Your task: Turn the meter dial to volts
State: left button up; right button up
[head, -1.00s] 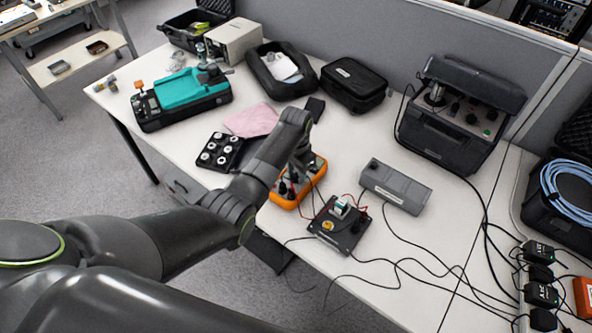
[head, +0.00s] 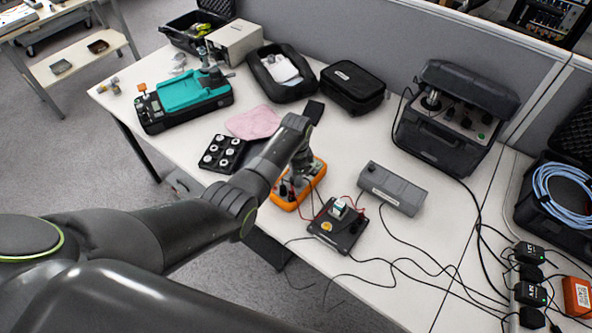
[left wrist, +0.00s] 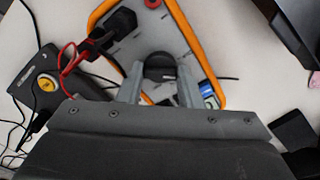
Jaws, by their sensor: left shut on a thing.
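The orange-rimmed meter (head: 282,204) lies on the white table, partly hidden under my left arm in the head view. In the left wrist view its orange edge (left wrist: 184,26) and grey face show, with black and red plugs at the upper left. My left gripper (head: 298,180) is down over the meter. In the left wrist view its two fingers (left wrist: 160,82) are closed on either side of the round black dial (left wrist: 160,66) and grip it. The dial's markings and pointer cannot be read. My right gripper is not in view.
A black board (head: 338,226) with red leads stands right of the meter, and a grey box (head: 393,187) lies beyond it. A black tray (head: 222,153) of round parts and a pink cloth (head: 254,122) are to the left. Cables run across the table's front right.

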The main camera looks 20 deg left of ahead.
pick_arm(q)
jog(key=shift+m+p, duration=0.35)
jog(key=shift+m, duration=0.65)
jog(key=o, duration=1)
jog(key=shift+r, duration=0.1)
jog(key=shift+r, duration=0.3)
notch_tip(320, 180, up, 17)
jog(key=shift+f, duration=0.15)
